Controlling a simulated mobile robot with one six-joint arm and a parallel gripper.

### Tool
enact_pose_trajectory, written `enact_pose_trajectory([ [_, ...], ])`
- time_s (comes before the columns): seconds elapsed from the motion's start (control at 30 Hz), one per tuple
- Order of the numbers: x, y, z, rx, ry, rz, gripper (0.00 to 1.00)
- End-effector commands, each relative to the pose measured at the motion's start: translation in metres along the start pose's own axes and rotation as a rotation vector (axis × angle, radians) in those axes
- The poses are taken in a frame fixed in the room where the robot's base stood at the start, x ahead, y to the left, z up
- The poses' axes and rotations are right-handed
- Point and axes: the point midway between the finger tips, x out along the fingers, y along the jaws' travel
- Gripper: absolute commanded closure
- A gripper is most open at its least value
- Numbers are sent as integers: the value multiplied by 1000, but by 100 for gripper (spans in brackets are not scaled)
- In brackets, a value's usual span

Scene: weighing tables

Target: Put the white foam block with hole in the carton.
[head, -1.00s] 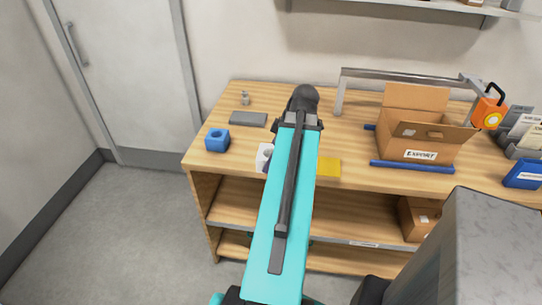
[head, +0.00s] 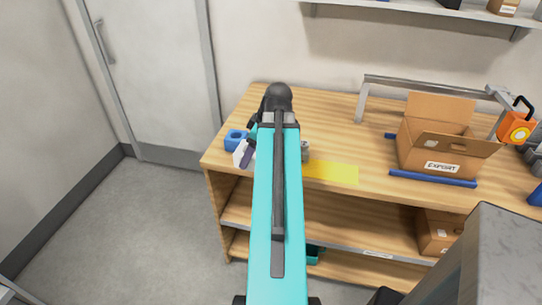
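A white piece (head: 239,152), which looks like the foam block, shows at the left edge of my arm, near the table's front left. Most of it is hidden, and I cannot make out its hole. A dark part, apparently a finger of my gripper (head: 248,157), lies against it. The rest of my gripper is behind the arm, so its opening and any hold on the block cannot be seen. The open carton (head: 425,156), marked EXPORT, stands on the table at the right with its flaps up.
A blue block (head: 235,140) is just behind the white piece. A grey object (head: 305,150) peeks out right of my arm, by a yellow mat (head: 332,172). Blue bars (head: 433,179) flank the carton. A metal frame (head: 425,82) stands behind it.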

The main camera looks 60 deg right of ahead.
Motion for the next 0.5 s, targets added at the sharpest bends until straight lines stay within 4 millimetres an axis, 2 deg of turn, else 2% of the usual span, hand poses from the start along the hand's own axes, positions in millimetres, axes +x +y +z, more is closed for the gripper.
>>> enact_pose_trajectory([
  [0.1, 8, -10, -31, 8, 1, 4, 56],
  [0.5, 32, -51, -122, 54, 1, 23, 56],
])
